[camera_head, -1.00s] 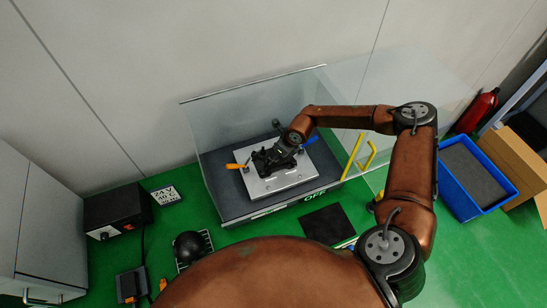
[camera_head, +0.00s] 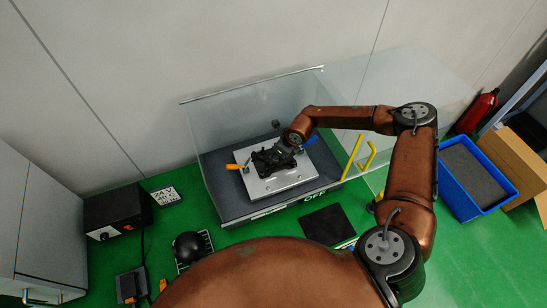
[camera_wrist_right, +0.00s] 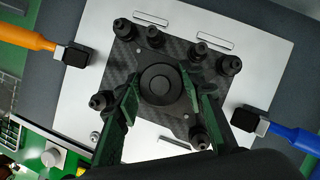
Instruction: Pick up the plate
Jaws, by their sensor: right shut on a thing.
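A dark, carbon-patterned plate (camera_wrist_right: 127,62) with several black posts lies over the silver metal plate (camera_wrist_right: 268,62). Its raised round black centre (camera_wrist_right: 159,83) sits between the two fingers of my right gripper (camera_wrist_right: 162,92), which is shut on it. In the head view the silver plate (camera_head: 298,180) rests on a dark base inside a clear enclosure, and my right gripper (camera_head: 283,154) reaches down over the dark plate (camera_head: 268,160). Whether the dark plate touches the silver one is hard to tell. My left gripper is not in view.
An orange-handled clamp (camera_wrist_right: 28,36) and a blue-handled clamp (camera_wrist_right: 290,133) stand on opposite sides of the dark plate. Clear panels (camera_head: 230,115) rise around the base. A black power box (camera_head: 115,213) and a blue bin (camera_head: 484,205) stand outside on the green surface.

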